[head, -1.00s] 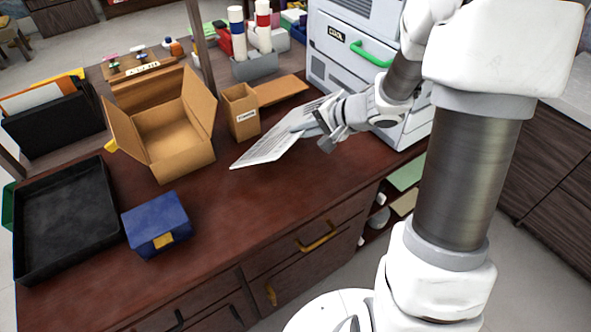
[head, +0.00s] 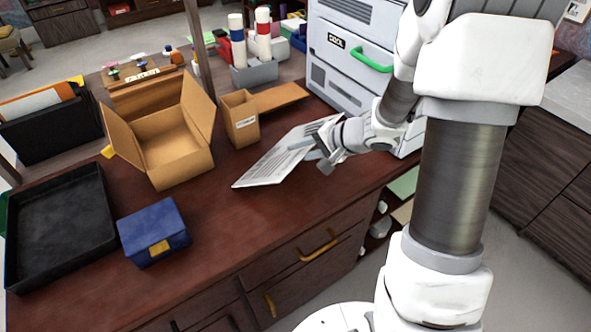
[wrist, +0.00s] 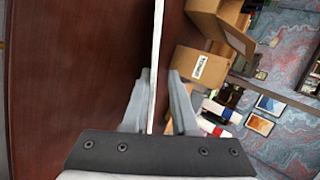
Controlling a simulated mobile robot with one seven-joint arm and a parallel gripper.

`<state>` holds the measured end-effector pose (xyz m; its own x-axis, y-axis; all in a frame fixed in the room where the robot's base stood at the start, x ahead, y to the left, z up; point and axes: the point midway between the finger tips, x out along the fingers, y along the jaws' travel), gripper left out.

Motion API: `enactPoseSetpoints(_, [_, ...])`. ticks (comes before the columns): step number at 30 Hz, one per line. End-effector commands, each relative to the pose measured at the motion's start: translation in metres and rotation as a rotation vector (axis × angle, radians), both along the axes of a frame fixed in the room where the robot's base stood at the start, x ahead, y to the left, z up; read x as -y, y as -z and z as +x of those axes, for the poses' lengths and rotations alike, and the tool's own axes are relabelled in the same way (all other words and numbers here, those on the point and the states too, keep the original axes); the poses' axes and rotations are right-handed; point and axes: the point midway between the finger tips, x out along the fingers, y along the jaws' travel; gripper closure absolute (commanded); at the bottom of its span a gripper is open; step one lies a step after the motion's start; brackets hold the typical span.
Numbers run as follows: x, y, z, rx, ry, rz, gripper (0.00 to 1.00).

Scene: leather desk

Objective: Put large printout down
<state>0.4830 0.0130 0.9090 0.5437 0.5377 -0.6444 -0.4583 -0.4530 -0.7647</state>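The large printout (head: 277,165) is a white sheet with grey printed text. In the head view it slants over the desk (head: 240,222), its left corner low near the desk top; I cannot tell whether it touches. My gripper (head: 322,156) is shut on the printout's right edge. In the wrist view the printout (wrist: 157,60) shows edge-on as a thin white strip between the two fingers of my gripper (wrist: 158,100).
An open cardboard box (head: 165,150) and a small labelled carton (head: 240,118) stand left of the printout. A blue box (head: 153,230) and a black tray (head: 62,225) are at the left. A white cabinet (head: 350,65) stands behind. The desk's front middle is clear.

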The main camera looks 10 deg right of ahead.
Motion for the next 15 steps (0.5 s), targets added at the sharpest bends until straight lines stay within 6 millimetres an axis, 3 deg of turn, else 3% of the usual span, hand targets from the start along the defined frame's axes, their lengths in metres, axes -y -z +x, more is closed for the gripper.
enactPoseSetpoints(5, [0.000, -0.001, 0.000, 0.000, 0.000, 0.000, 0.74])
enactPoseSetpoints(15, [0.017, -0.026, -0.017, -0.001, 0.003, 0.001, 0.74])
